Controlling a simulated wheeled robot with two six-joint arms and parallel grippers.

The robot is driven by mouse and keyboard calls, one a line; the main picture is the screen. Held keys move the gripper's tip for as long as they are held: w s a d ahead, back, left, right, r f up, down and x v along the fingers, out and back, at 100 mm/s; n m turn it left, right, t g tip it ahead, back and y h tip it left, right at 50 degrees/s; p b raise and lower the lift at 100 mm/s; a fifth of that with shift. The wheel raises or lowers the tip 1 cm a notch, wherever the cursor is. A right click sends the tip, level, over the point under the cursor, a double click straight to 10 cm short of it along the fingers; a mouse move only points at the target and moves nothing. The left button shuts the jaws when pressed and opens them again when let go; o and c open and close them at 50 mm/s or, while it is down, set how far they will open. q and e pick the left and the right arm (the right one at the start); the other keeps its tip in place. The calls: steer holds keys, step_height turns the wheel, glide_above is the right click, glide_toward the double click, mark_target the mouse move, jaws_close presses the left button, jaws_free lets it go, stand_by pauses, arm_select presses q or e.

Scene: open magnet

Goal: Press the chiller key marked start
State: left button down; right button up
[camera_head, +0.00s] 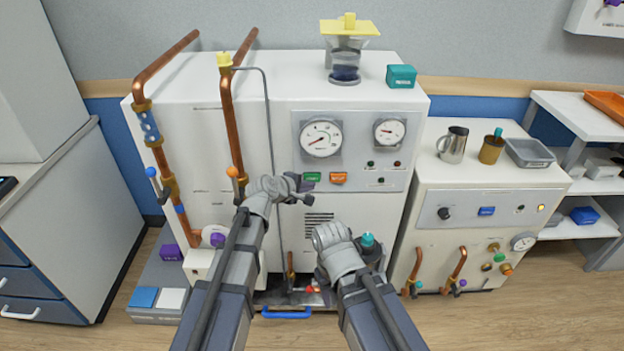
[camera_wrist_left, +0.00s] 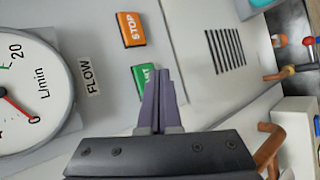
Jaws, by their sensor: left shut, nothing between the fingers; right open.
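The green start key (camera_head: 312,177) is on the grey panel of the white chiller, left of the orange stop key (camera_head: 338,178). In the left wrist view the green key (camera_wrist_left: 139,78) shows the letters "RT", partly covered by my fingers, and the orange key (camera_wrist_left: 130,29) reads STOP. My left gripper (camera_head: 306,194) is shut and empty, its tips just beside the green key. In the left wrist view the shut fingers (camera_wrist_left: 161,75) overlap the key's edge; I cannot tell if they touch it. My right gripper (camera_head: 372,257) is open, lower down, before the chiller's lower front.
Two dials, a large one (camera_head: 320,138) and a small one (camera_head: 389,132), sit above the keys. Copper pipes (camera_head: 227,110) run down the chiller's left side. A teal-capped item (camera_head: 367,241) shows by my right gripper. A smaller white unit (camera_head: 480,215) stands right.

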arm_select(q)
steer(key=shift+w, duration=0.1)
stand_by(0.3)
steer(key=shift+w, duration=0.35)
steer(key=shift+w, duration=0.45)
stand_by(0.6)
steer(key=shift+s, duration=0.9)
steer(key=s, duration=0.5)
stand_by(0.5)
stand_by(0.6)
